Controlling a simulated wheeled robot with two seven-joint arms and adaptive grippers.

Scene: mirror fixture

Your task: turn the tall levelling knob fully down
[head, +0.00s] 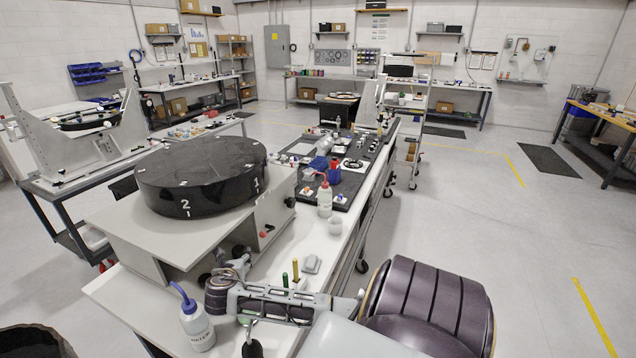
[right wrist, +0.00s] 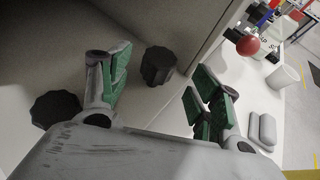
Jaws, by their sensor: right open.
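The mirror fixture is a grey stand (head: 150,235) carrying a thick black disc (head: 200,175) marked 2 and 1. In the right wrist view a dark, ribbed knob (right wrist: 158,65) stands under the fixture, beyond and between my open fingers. A second, flatter-looking black knob (right wrist: 55,108) lies to the left, outside the left finger. I cannot tell for sure which knob is the tall one; the one between the fingers looks taller. My right gripper (right wrist: 163,76) is open and empty, its green pads either side of that knob with no clear contact. In the head view my right gripper (head: 233,268) is beside the fixture's front edge.
A wash bottle (head: 197,325) stands at the bench's front left. Brass and green pins (head: 290,272) and a grey block (head: 312,264) are right of the gripper. A red-topped bottle (head: 324,198) and white cup (head: 335,226) stand farther back. The fixture wall (right wrist: 215,45) is close to the right finger.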

